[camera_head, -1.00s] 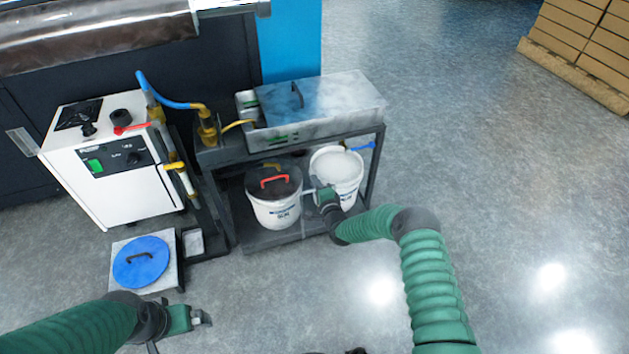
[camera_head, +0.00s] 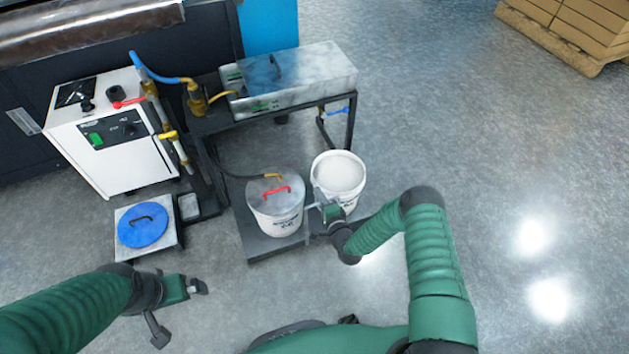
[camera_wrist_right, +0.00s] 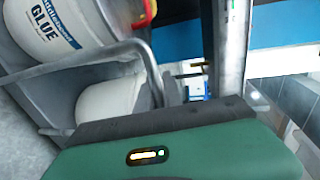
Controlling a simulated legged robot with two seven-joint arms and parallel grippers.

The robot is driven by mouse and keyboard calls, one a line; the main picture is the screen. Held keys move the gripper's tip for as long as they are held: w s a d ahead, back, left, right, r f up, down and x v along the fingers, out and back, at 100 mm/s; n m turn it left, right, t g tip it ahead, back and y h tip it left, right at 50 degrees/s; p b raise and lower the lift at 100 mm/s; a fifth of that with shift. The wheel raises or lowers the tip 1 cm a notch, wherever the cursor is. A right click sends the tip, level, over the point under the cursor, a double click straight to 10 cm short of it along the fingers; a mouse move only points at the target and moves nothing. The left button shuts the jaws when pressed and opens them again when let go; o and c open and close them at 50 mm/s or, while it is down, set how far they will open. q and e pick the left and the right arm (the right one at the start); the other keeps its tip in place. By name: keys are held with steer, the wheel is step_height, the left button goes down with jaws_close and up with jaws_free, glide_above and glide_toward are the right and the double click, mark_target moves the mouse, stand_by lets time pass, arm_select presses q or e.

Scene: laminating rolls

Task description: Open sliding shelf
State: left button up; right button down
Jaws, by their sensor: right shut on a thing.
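The sliding shelf (camera_head: 262,245) is a dark grey low platform. It stands pulled out from under the metal cart and carries two white buckets. My right gripper (camera_head: 322,209) is at its front, between the buckets, shut on the shelf's grey metal handle. In the right wrist view the handle (camera_wrist_right: 150,70) is a bent grey bar that runs down to my gripper (camera_wrist_right: 165,112); the grasp itself is partly hidden. My left gripper (camera_head: 197,287) is over the floor at lower left, apart from the shelf; its jaws are too small to judge.
A lidded bucket (camera_head: 276,212) and a second white bucket (camera_head: 338,178) ride on the shelf. The metal cart (camera_head: 290,80) stands behind. A white machine (camera_head: 120,160) and a blue lid (camera_head: 142,225) are at left. The floor at right is clear.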

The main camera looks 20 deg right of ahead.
steer(key=shift+s+f, duration=0.2)
steer(key=shift+s, duration=0.6)
steer(key=c, duration=1.5)
jaws_free()
steer(key=shift+w, duration=0.1)
steer(key=shift+r, duration=0.1)
steer(key=s+r+p, duration=0.3)
steer(key=s+p, duration=0.3)
steer(key=s, duration=1)
steer(key=shift+s+d+p, duration=0.25)
steer(key=shift+d+p, duration=0.1)
steer(key=shift+p, duration=0.05)
steer(key=shift+r, duration=0.1)
